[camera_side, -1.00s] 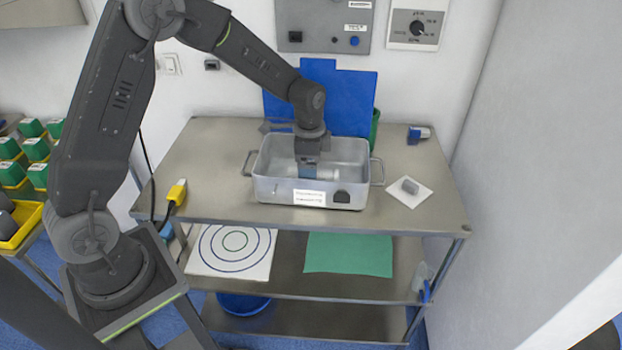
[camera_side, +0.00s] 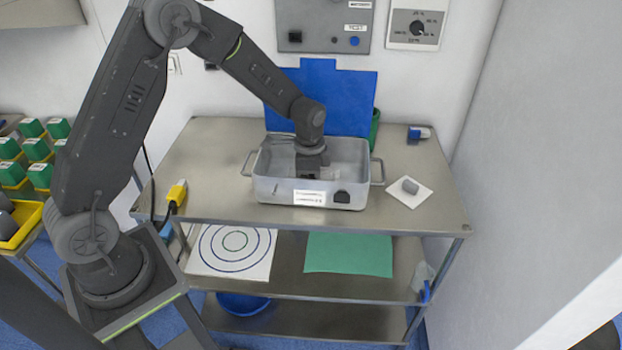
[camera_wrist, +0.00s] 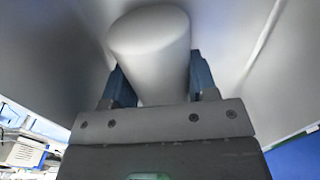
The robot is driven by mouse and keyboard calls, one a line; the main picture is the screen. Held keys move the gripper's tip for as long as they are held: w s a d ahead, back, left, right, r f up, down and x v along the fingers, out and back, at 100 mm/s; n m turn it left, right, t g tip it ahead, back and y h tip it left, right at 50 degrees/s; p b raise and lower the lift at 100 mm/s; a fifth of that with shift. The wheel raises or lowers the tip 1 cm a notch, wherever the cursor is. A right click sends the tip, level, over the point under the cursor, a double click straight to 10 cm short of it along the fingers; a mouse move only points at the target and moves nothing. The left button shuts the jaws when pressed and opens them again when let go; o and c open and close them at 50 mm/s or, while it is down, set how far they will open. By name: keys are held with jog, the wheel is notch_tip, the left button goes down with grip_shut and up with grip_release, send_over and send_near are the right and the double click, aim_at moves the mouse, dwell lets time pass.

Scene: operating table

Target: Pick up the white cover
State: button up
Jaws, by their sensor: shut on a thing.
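In the wrist view, a pale, smooth, rounded cylinder (camera_wrist: 148,40), which looks like the white cover, sits between the blue fingers of my gripper (camera_wrist: 160,82). The fingers are shut on its sides. In the side view my gripper (camera_side: 307,172) reaches down into the open metal box (camera_side: 265,188) on the table. The fingertips and the white cover are hidden there behind the box's front wall and my wrist.
The box walls stand close around my gripper, with handles at both ends. A blue panel (camera_side: 345,95) rises behind it. A white square (camera_side: 421,195) with a small grey block lies to the right. A yellow connector (camera_side: 177,193) lies on the left.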

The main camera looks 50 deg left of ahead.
jog(key=shift+c, duration=0.9)
jog(key=shift+r, duration=0.15)
